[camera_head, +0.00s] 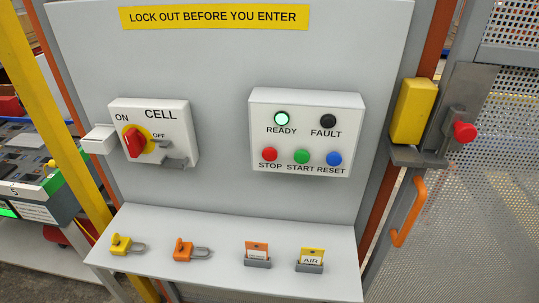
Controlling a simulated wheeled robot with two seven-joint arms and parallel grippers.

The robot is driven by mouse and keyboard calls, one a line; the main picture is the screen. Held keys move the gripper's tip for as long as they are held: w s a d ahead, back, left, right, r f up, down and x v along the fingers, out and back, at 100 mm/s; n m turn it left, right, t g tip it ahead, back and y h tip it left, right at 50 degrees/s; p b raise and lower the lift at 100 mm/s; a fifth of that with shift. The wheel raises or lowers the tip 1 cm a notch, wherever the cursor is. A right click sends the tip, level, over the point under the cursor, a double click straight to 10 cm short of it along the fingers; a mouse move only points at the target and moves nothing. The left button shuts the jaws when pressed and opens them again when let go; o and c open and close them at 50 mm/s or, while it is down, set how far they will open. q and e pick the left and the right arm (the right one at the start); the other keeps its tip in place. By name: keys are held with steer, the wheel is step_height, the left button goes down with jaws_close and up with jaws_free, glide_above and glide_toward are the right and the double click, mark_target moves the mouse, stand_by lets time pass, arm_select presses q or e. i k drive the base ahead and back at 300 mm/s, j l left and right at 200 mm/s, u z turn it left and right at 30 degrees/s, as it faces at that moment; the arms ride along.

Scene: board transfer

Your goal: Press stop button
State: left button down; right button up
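The red stop button (269,154) is on the lower left of the white control box (306,98), above the label STOP. The green start button (302,158) and the blue reset button (334,159) sit to its right. Above them the READY lamp (282,118) is lit pale green and the FAULT lamp (328,121) is dark. Neither of my grippers is in view.
Left of the box is a CELL switch box (173,118) with a red rotary handle (134,142). A shelf (225,276) below holds a yellow padlock (121,245), an orange padlock (183,250) and two tags. A gate with an orange handle (409,212) stands at right.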

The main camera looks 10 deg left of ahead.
mark_target(270, 154)
steer(key=k+l, duration=0.95)
steer(key=k, duration=0.2)
steer(key=l+u, duration=0.05)
